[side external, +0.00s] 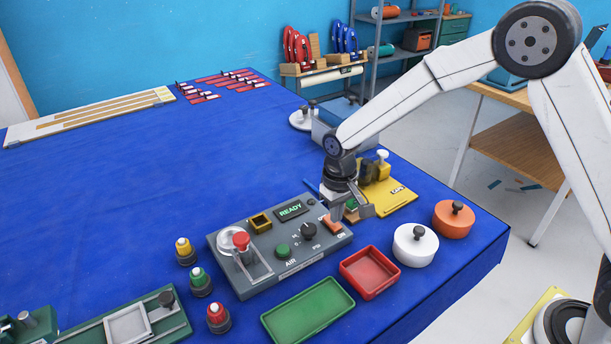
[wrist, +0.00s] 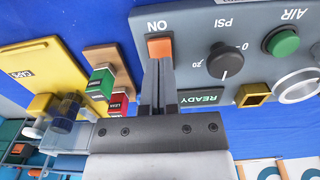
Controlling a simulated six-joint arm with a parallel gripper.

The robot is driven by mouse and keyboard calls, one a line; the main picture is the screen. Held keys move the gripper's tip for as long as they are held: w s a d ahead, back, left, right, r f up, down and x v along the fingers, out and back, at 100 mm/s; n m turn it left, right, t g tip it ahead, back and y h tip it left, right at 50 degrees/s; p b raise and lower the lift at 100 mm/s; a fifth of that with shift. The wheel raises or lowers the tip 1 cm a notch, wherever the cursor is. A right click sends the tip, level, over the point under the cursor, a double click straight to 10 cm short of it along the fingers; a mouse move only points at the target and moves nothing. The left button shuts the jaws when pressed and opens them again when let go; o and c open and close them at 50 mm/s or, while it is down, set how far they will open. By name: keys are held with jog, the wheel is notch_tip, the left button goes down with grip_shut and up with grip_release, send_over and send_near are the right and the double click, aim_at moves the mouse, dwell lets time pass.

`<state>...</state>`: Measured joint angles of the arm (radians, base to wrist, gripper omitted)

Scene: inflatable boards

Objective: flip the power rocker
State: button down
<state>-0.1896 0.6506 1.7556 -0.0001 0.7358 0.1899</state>
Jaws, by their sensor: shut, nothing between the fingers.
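The grey control panel (side external: 262,277) lies on the blue table. Its orange power rocker (side external: 329,223) sits at the panel's right end, beside the word ON. In the wrist view the rocker (wrist: 160,47) shows just past my fingertips, which hide part of it. My gripper (side external: 338,214) is shut and empty, pointing down over the rocker; its closed fingers (wrist: 159,62) line up with the rocker in the wrist view. I cannot tell whether the tips touch it. The panel's display (side external: 291,210) reads READY in green letters.
The panel also carries a black PSI knob (side external: 308,231), a green AIR button (side external: 283,251) and a red button (side external: 241,240). A red tray (side external: 369,288), a white lidded pot (side external: 415,250) and a yellow plate (side external: 398,199) are close by. The table's left middle is clear.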

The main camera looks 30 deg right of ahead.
aim_at(340, 226)
jog(key=shift+r, duration=2.85)
jog(key=shift+s+d, duration=0.35)
jog(key=shift+s, duration=0.05)
jog(key=s+d+t, duration=0.1)
jog(key=s+d, duration=0.3)
jog(key=s, duration=0.4)
jog(key=s+d+t, duration=0.1)
jog(key=s+d, duration=0.3)
jog(key=s, duration=0.5)
jog(key=shift+f+t, duration=0.3)
